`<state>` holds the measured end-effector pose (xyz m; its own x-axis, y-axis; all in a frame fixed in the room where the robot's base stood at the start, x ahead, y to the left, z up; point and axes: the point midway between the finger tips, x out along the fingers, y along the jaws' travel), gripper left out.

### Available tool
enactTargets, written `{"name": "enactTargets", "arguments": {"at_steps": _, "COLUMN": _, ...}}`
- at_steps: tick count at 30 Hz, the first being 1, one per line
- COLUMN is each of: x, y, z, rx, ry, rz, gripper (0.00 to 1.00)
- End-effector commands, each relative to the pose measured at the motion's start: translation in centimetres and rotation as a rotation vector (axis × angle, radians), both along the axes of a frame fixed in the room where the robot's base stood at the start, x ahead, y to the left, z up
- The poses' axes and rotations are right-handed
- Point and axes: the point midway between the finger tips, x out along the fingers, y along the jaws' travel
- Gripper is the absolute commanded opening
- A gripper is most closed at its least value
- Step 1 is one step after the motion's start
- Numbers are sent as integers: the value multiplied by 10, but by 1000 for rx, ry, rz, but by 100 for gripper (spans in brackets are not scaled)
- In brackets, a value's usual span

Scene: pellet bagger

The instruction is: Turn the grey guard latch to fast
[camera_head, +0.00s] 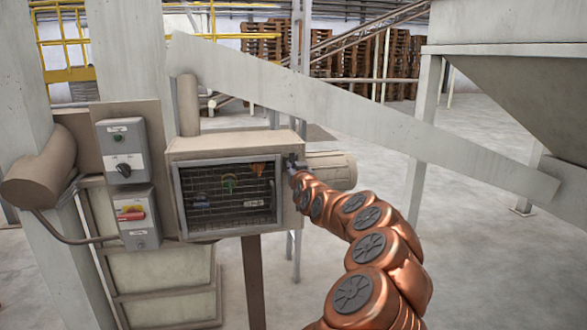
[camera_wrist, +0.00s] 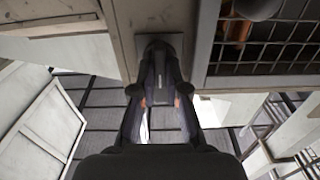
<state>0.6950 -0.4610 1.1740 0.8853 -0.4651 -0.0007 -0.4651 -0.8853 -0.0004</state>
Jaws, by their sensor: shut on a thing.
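The grey guard latch (camera_wrist: 160,48) sits on a small plate on the beige housing, beside the mesh guard (camera_wrist: 275,48). In the wrist view my gripper (camera_wrist: 160,82) has its two dark fingers closed around the latch, one on each side. The fingers hide much of the latch, so its setting and any marking cannot be read. In the head view my gripper (camera_head: 293,168) is at the right edge of the guard (camera_head: 228,196). The latch is too small and covered to make out there.
A beige cylinder (camera_head: 333,170) sticks out right of the housing. Open floor lies to the right.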

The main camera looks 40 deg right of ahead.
Motion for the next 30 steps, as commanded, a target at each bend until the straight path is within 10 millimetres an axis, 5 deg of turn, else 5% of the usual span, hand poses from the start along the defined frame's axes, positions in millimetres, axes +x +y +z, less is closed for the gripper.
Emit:
{"name": "enactTargets", "arguments": {"at_steps": 14, "x": 0, "y": 0, "z": -3, "rx": -44, "ry": 22, "rz": 0, "gripper": 0}}
{"name": "enactTargets", "arguments": {"at_steps": 30, "x": 0, "y": 1, "z": -7, "rx": -382, "ry": 196, "rz": -3, "gripper": 0}}
